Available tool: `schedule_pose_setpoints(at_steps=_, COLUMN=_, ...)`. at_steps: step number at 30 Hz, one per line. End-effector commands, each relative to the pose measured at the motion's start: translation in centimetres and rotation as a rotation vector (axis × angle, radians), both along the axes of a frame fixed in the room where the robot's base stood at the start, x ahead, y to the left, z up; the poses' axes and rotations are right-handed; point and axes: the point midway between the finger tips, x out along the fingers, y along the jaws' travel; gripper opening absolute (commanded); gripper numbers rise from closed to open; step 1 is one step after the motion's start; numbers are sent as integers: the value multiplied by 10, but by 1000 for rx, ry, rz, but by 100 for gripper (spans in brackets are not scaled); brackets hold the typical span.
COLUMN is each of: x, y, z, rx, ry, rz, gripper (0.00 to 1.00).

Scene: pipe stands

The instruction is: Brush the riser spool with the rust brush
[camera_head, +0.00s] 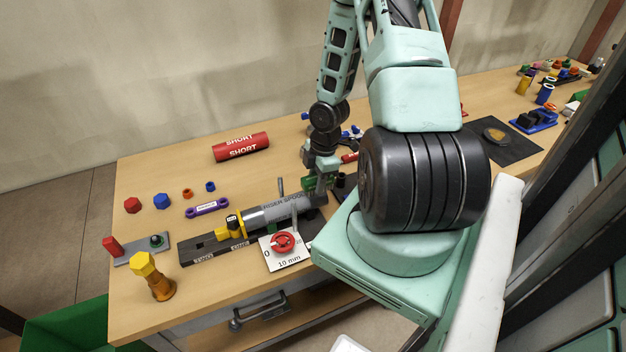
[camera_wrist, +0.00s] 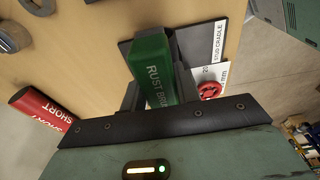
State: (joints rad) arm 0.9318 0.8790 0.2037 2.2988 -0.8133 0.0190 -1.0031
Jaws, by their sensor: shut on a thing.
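The riser spool (camera_head: 272,213) is a grey cylinder with a yellow collar at its left end, lying in a dark cradle (camera_head: 200,252) near the table's front edge. My gripper (camera_head: 318,178) is just above and beside its right end, shut on the green rust brush (camera_head: 309,184). In the wrist view the brush (camera_wrist: 153,62) sits between my fingers, its label partly covered. I cannot tell whether its bristles touch the spool. The spool is not clear in the wrist view.
A red cylinder marked SHORT (camera_head: 241,147) lies behind the spool. A white card with a red dial (camera_head: 285,245) stands in front. A purple wrench (camera_head: 206,208), several coloured nuts and an orange-yellow post (camera_head: 152,276) are to the left. My arm hides the table's middle.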

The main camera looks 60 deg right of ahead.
Motion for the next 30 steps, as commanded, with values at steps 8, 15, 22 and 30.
schedule_pose_setpoints(at_steps=8, x=11, y=15, z=1, rx=0, ry=-3, rz=4, gripper=0)
schedule_pose_setpoints(at_steps=15, x=16, y=22, z=3, rx=0, ry=-2, rz=1, gripper=0)
schedule_pose_setpoints(at_steps=22, x=9, y=11, z=3, rx=0, ry=-2, rz=-2, gripper=0)
schedule_pose_setpoints(at_steps=30, x=1, y=-1, z=0, rx=0, ry=-4, rz=1, gripper=0)
